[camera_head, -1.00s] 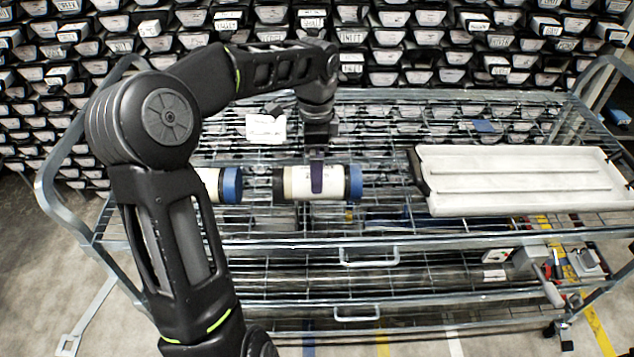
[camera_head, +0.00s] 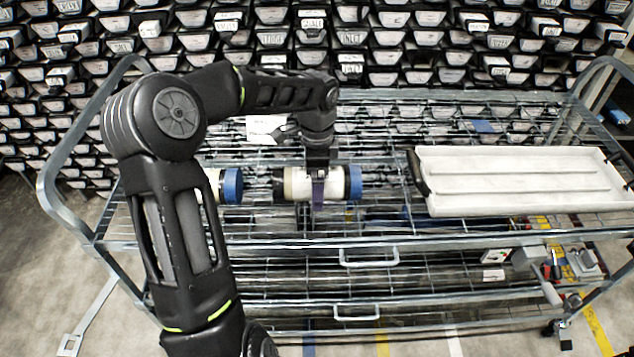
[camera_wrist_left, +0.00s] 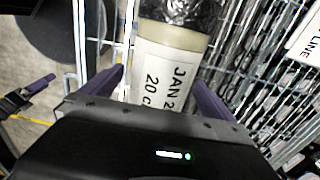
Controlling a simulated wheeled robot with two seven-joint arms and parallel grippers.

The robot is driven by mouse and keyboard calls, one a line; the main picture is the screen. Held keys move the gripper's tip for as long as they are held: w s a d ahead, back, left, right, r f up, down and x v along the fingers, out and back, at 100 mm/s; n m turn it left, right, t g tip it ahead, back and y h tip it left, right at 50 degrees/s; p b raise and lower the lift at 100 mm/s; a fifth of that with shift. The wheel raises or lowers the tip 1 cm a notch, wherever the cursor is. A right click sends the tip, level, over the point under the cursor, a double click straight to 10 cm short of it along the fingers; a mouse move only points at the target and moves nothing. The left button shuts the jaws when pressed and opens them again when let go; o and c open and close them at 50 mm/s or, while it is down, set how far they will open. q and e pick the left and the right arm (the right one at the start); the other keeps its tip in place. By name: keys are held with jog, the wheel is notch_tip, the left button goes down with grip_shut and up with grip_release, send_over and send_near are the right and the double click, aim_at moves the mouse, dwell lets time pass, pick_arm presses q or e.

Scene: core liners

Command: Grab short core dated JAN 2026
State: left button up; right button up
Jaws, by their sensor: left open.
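A short core (camera_head: 330,182) with a white label, a black left end and a blue right cap lies on the top wire shelf of the cart. In the left wrist view its label (camera_wrist_left: 165,72) reads "JAN 2" and "20 c", the rest hidden by my gripper. My left gripper (camera_head: 318,195) is down over the core's middle, open, its purple fingers on either side of it. A second core (camera_head: 230,186) with a blue cap lies to the left, partly hidden by my arm.
A white tray (camera_head: 520,207) with a black handle lies on the shelf at right. A paper tag (camera_head: 265,127) sits behind the cores. Racks of labelled core boxes fill the back. The cart's raised rail (camera_head: 60,190) stands at left.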

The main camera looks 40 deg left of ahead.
pick_arm(q)
jog(key=shift+c, duration=0.4)
jog(key=c, duration=1.9)
jog(key=shift+w+r, duration=0.1)
jog(key=shift+r, duration=0.05)
jog(key=shift+c, duration=0.7)
notch_tip(320, 180, up, 10)
